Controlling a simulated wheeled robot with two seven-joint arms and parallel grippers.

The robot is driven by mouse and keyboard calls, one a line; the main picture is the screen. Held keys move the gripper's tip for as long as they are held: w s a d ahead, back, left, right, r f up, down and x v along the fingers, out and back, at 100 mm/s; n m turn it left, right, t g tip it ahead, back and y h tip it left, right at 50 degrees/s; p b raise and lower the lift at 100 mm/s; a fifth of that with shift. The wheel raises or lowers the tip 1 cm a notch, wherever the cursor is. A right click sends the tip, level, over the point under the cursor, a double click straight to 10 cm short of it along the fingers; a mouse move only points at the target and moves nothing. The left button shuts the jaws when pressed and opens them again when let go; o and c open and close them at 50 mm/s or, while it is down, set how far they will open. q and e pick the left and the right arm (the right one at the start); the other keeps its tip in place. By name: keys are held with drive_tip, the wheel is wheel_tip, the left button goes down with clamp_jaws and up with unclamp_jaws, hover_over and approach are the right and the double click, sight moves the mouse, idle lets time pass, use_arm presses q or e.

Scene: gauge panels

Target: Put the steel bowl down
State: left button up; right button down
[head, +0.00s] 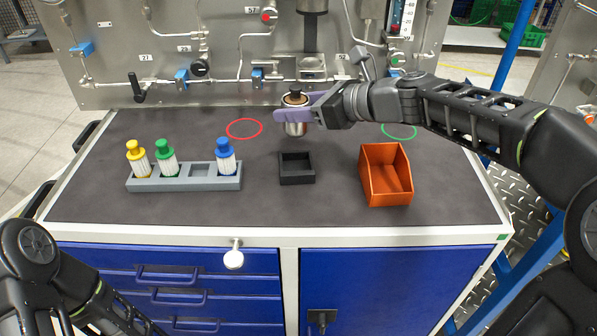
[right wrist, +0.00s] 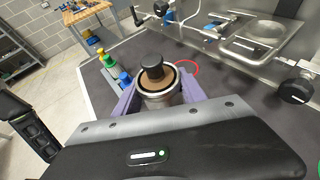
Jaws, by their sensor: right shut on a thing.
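The steel bowl (head: 296,129) is a small shiny cup with a brown top inside and a black knob sticking up from it. It is upright between the purple fingers of my right gripper (head: 297,115), which is shut on it. In the right wrist view the bowl (right wrist: 160,99) sits between the two fingers, with its rim, brown inside and black knob showing. In the head view it appears behind the black square holder (head: 297,180). I cannot tell whether its base touches the worktop. My left arm shows at the lower left, but its gripper is out of view.
A red ring (head: 244,129) and a green ring (head: 399,131) mark the dark worktop (head: 260,208). A grey rack (head: 184,184) holds yellow-, green- and blue-topped cartridges, with one slot empty. An orange bin (head: 387,192) stands at right. The steel gauge panel (head: 230,80) rises behind.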

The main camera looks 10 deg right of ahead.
sight(306, 128)
drive_tip(key=shift+f+b, duration=0.65)
drive_tip(key=shift+f, duration=1.9)
drive_tip(key=shift+f+b, duration=0.7)
drive_tip(key=shift+f, duration=1.75)
drive_tip(key=shift+f, duration=0.2)
drive_tip(key=c, duration=0.7)
unclamp_jaws()
drive_tip(key=shift+o, duration=0.2)
